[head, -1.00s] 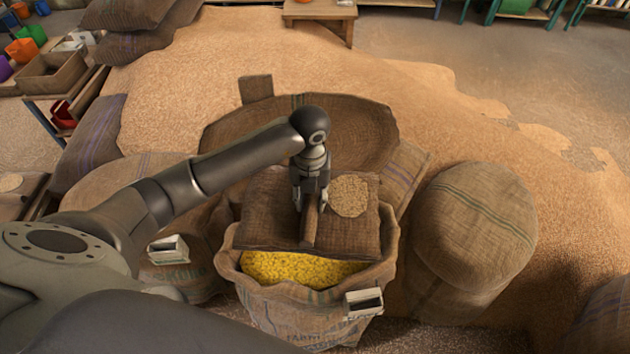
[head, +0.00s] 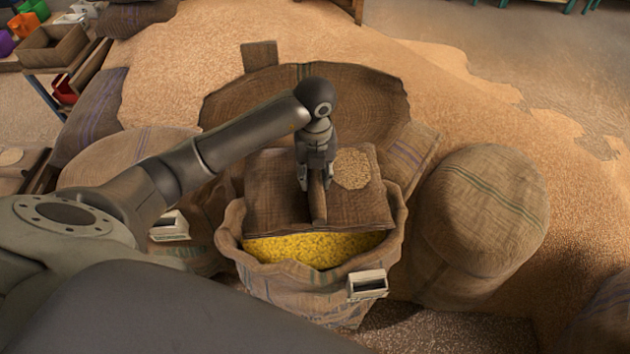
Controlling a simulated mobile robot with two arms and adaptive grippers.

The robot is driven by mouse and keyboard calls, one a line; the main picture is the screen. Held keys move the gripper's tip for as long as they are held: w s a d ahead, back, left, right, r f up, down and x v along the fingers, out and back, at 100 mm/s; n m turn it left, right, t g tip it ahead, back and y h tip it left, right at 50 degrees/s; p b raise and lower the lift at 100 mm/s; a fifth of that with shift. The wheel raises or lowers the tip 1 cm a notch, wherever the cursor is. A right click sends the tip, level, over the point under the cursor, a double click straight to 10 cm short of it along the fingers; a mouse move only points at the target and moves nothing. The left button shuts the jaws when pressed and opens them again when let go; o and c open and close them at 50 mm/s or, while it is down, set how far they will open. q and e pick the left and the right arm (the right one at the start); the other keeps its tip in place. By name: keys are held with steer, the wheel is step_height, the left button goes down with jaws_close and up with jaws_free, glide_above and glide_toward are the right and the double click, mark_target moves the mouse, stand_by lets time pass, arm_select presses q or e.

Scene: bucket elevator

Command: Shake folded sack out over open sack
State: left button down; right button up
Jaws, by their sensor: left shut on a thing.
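The folded sack (head: 278,205) is a flat brown burlap piece with a raised ridge along its middle and a patch of pale grain (head: 352,169) on its right half. My left gripper (head: 316,184) points down and is shut on that ridge. The folded sack lies over the back part of the mouth of the open sack (head: 300,290). The open sack stands upright with a rolled rim and holds yellow grain (head: 315,248), which shows in front of the folded sack. Whether the folded sack touches the rim is unclear. My right gripper is not in view.
A large round burlap-lined hollow (head: 370,110) lies behind the open sack. A full closed sack (head: 480,215) stands to the right. A small white box-like piece (head: 368,284) sits at the open sack's front right. Loose grain (head: 500,150) covers much of the floor.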

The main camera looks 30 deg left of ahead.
arm_select(q)
steer(key=shift+s+f, duration=0.15)
steer(key=shift+f, duration=2.1)
steer(key=shift+w+r, duration=0.15)
steer(key=shift+w, duration=0.1)
